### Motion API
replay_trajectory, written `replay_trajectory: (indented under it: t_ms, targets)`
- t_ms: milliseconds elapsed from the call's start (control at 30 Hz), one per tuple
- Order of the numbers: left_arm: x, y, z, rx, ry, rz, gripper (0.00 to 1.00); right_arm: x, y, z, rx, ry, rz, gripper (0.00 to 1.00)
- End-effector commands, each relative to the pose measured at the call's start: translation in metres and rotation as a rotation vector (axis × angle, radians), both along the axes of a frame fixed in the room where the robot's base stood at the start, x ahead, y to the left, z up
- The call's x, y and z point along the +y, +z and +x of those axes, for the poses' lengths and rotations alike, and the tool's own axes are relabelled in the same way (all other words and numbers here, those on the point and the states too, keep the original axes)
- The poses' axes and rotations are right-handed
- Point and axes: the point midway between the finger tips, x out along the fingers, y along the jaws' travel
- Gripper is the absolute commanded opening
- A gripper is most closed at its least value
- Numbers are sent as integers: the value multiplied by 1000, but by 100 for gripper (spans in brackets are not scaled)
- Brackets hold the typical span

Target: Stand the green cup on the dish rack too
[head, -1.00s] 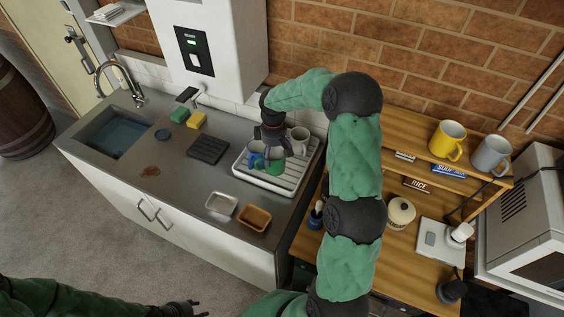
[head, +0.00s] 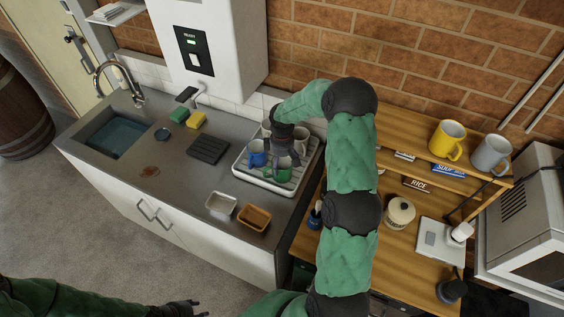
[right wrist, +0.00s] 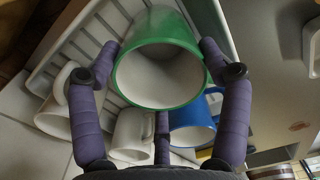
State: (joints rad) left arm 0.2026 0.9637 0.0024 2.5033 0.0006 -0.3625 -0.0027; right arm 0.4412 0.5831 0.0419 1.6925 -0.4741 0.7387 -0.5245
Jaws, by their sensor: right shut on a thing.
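The green cup (head: 284,174) is in my right gripper (head: 286,157), over the front right part of the white dish rack (head: 262,184). In the right wrist view the green cup (right wrist: 160,65) sits between the fingers, its open mouth facing the camera. I cannot tell whether its base touches the rack slats (right wrist: 85,45). A blue cup (head: 257,159) stands on the rack just left of it; it also shows in the right wrist view (right wrist: 190,130). White mugs (right wrist: 130,135) are close by on the rack, partly hidden by my arm in the head view. My left gripper (head: 203,308) is empty, low at the front, fingers apart.
Left of the rack are a black ridged mat (head: 208,149), a yellow sponge (head: 196,120) and the sink (head: 115,135). A white tray (head: 221,203) and a brown tray (head: 254,217) lie in front. A wooden shelf with a yellow mug (head: 447,140) stands right.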

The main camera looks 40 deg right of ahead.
Motion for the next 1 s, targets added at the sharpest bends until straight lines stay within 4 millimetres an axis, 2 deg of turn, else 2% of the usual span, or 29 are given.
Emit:
replay_trajectory:
  t_ms: [67, 100, 133, 167, 500, 633, 767, 1000]
  targets:
    - [0, -3, 0, 0, 0, 0, 40, 0, -3, 0, -1, 0, 0, 29]
    - [0, -2, 0, 0, 0, 0, 40, 0, -2, 0, 0, 0, 0, 89]
    - [0, -2, 0, 0, 0, 0, 40, 0, -2, 0, 0, 0, 0, 97]
    - [0, -2, 0, 0, 0, 0, 40, 0, -2, 0, 0, 0, 1, 100]
    - [0, -1, 0, 0, 0, 0, 40, 0, -2, 0, 0, 0, 0, 100]
    - [0, 2, 0, 0, 0, 0, 40, 0, 4, 0, -1, 0, 0, 100]
    - [0, 2, 0, 0, 0, 0, 40, 0, 22, 1, -3, 0, -1, 100]
    - [0, 4, 0, 0, 0, 0, 40, -1, 71, 2, -4, -1, -2, 100]
